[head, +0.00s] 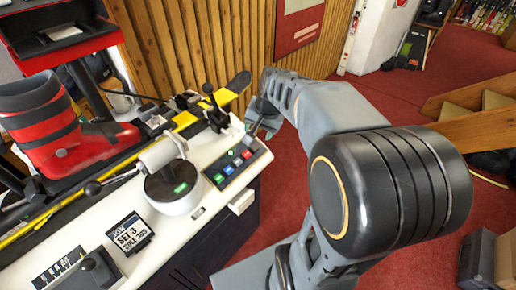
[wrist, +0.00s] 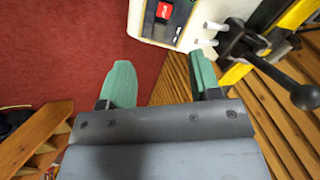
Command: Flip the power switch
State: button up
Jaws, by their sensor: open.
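The control panel (head: 236,163) sits on the bench's front right part, with small coloured red, blue and green controls in a row. A red control (wrist: 164,11) shows at the top edge of the wrist view, on a dark patch of the white panel (wrist: 150,30); it also shows in the head view (head: 247,154). I cannot tell for sure which control is the power switch. In the head view my gripper (head: 260,122) is just beyond the panel's far right corner, partly hidden by my arm.
A black lever with a ball knob (wrist: 304,96) and two white pegs stand close to the right finger. A white clamp unit (head: 172,185) stands left of the panel. A red ski boot (head: 60,130) is at far left. Open red carpet (head: 290,175) lies right of the bench.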

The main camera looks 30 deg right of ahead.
aim_at(259, 144)
jog(key=w+d+f+m+b, duration=0.3)
jog(key=w+d+f+m, duration=0.25)
jog(key=d, duration=0.25)
jog(key=shift+y, duration=0.3)
jog(key=x, duration=0.4)
jog(key=b+x, duration=0.1)
jog(key=x, duration=0.4)
jog(key=w+x, duration=0.1)
jog(key=x, duration=0.3)
jog(key=shift+w+a+f, duration=0.1)
jog(key=shift+w, duration=0.05)
